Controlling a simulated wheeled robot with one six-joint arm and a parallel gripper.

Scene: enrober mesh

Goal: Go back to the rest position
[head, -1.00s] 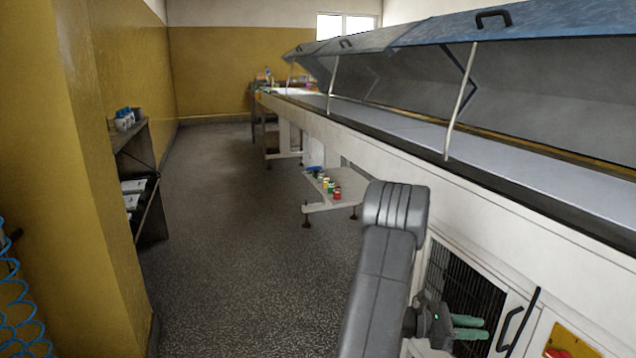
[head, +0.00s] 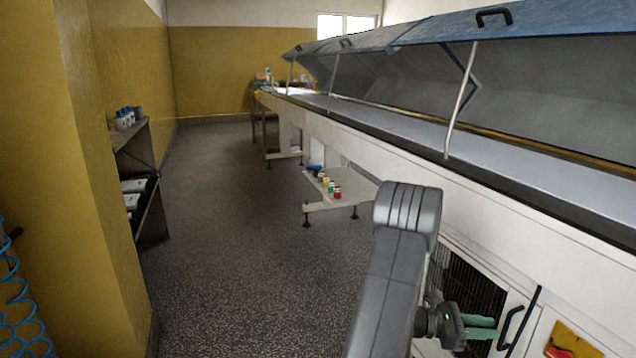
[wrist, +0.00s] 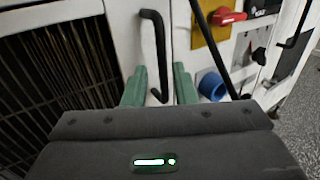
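My gripper (head: 497,327) is at the lower right of the head view, in front of the machine's side. Its two green fingers also show in the wrist view (wrist: 159,80), spread apart with nothing held between them. A black door handle (wrist: 156,45) lies ahead of the fingers in the wrist view. Its lower end shows in the gap between them. In the head view the handle (head: 511,328) is just right of the fingertips. I cannot tell the exact gap between them. My arm is bent, with its grey elbow raised beside the machine.
The long white machine (head: 480,205) with raised blue lids fills the right. A dark barred opening (wrist: 60,75) is beside the handle. A red switch (wrist: 228,16) and a blue round part (wrist: 212,86) are to its right. A shelf (head: 150,205) stands left; the floor between is clear.

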